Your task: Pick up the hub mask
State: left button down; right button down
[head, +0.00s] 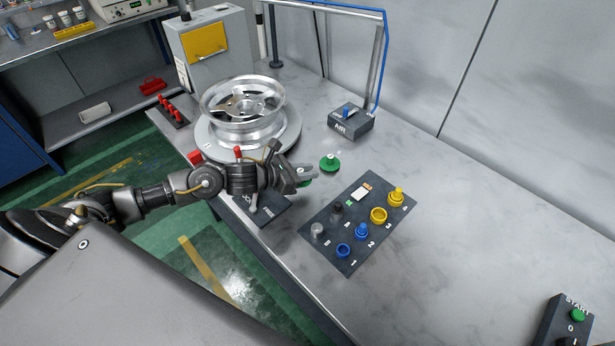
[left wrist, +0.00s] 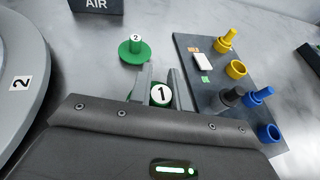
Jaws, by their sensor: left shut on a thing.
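A green hub mask marked 1 (left wrist: 161,95) is between the fingers of my left gripper (head: 302,173), which is shut on it. In the head view only a bit of its green shows under the fingers. I cannot tell whether it is clear of the table. A second green mask, a disc with a knob marked 2 (head: 330,163), lies on the table just beyond the gripper, apart from it. It also shows in the left wrist view (left wrist: 131,50). My right gripper is not in view.
A silver wheel rim (head: 243,112) sits on a round grey plate (head: 288,142) beside my left gripper. A dark board (head: 335,252) holds blue, yellow and grey parts. A grey AIR box (head: 351,123) stands behind. The right part of the table is clear, except a START box (head: 566,322).

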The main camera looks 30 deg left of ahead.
aim_at(304, 184)
pick_arm(q)
jog(key=s+r, duration=0.1)
jog(key=s+d+r+b, duration=0.1)
jog(key=s+r, duration=0.1)
jog(key=shift+r, duration=0.25)
jog(key=s+d+r+n+b, duration=0.1)
jog(key=s+d+r+b, duration=0.1)
jog(key=s+r, duration=0.2)
jog(key=shift+s+d+r+t+y+b, duration=0.15)
jog(key=shift+s+d+t+y+b, duration=0.2)
jog(key=shift+s, duration=1.3)
jog(key=shift+a, duration=0.1)
